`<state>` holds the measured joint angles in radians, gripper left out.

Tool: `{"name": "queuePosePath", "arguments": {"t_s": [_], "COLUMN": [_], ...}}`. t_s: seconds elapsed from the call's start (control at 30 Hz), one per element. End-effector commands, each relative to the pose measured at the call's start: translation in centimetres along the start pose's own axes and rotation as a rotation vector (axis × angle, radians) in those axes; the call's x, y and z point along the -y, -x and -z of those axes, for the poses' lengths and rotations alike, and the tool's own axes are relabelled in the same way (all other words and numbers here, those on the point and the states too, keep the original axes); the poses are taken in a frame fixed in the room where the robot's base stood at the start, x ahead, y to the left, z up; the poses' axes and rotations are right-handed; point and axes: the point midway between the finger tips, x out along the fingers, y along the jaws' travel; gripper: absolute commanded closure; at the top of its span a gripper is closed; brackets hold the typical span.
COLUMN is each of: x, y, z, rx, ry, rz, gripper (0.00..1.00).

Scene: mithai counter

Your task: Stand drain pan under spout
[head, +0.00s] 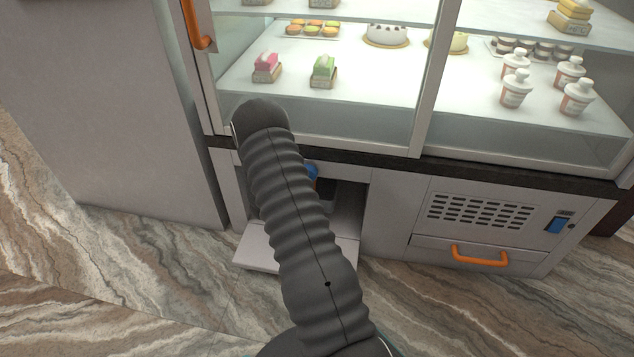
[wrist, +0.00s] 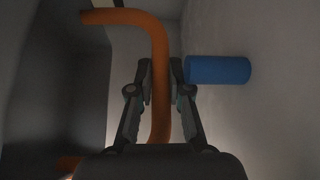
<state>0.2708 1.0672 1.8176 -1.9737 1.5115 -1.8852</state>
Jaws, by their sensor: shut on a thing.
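In the wrist view my gripper (wrist: 161,75) is shut on an orange bar handle (wrist: 150,30), which runs between its two fingers. The handle bends left at both ends, toward a dark grey body (wrist: 55,85) that may be the drain pan; its full shape does not show. A blue cylinder (wrist: 218,70) lies just right of the fingers, against a pale surface; I cannot tell whether it is the spout. A blue part (head: 312,170) also shows in the head view at the top of the open lower compartment. My arm hides the gripper and handle there.
A glass display case (head: 320,130) with sweets and cups stands above the compartment. A pale panel (head: 258,248) juts out low at the compartment's front. A vented panel (head: 480,212) with an orange-handled drawer (head: 480,256) is on the right. The marble-patterned floor in front is clear.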

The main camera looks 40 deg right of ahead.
Motion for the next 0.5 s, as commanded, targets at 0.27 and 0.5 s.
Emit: {"name": "queuePosePath", "arguments": {"t_s": [0.27, 0.5], "x": [-2.9, -4.9], "y": [-0.5, -0.4], "z": [-0.6, -0.7], "rx": [0.000, 0.000], "ry": [0.000, 0.002], "rz": [0.001, 0.000], "gripper": [1.00, 1.00]}}
